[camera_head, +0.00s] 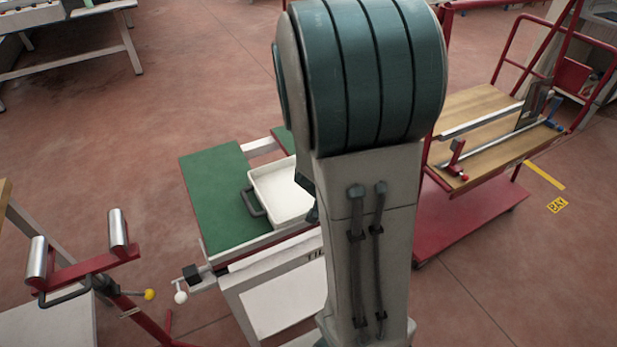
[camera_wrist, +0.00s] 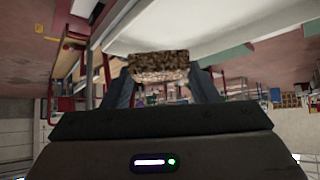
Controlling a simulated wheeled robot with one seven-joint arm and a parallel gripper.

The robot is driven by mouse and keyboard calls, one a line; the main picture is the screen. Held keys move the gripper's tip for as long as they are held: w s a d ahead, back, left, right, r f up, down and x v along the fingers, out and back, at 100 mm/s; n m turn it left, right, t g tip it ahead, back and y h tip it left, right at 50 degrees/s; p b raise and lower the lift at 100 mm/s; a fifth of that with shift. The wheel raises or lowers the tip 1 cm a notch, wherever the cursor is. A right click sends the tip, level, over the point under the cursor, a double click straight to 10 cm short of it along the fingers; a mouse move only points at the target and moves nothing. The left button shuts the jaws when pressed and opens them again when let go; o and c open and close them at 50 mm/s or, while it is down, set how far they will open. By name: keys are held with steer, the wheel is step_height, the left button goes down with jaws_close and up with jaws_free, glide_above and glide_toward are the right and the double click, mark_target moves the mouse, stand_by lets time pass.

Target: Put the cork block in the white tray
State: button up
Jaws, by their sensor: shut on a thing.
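The white tray (camera_head: 279,187) stands on the green-topped table, with a dark handle on its near left side. My arm hides its right part. In the wrist view, my gripper (camera_wrist: 160,74) is shut on the speckled brown cork block (camera_wrist: 158,64), with one dark finger at each side. A broad white surface that looks like the tray (camera_wrist: 190,25) shows behind the block. I cannot tell whether the block touches it. In the head view the block is hidden behind my arm, and only small dark parts of my gripper seem to show at the arm's left edge.
The green tabletop (camera_head: 208,195) is clear left of the tray. A red cart with a wooden top (camera_head: 478,108) carrying metal bars stands at the right. A red roller stand (camera_head: 85,270) is at the lower left. Open floor lies behind the table.

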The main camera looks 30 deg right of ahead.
steer(key=w+f, duration=0.2)
steer(key=w, duration=0.1)
steer(key=w+f+b, duration=0.1)
steer(key=w+f, duration=0.1)
steer(key=w, duration=0.2)
steer(key=w+f+b, duration=0.1)
steer(key=w+f, duration=0.1)
steer(key=w, duration=0.1)
steer(key=shift+w+f, duration=0.3)
steer(key=shift+f+b, duration=1.15)
steer(key=shift+f, duration=0.85)
steer(key=shift+f, duration=0.25)
steer(key=o, duration=0.9)
steer(key=shift+r, duration=0.1)
steer(key=shift+r, duration=0.1)
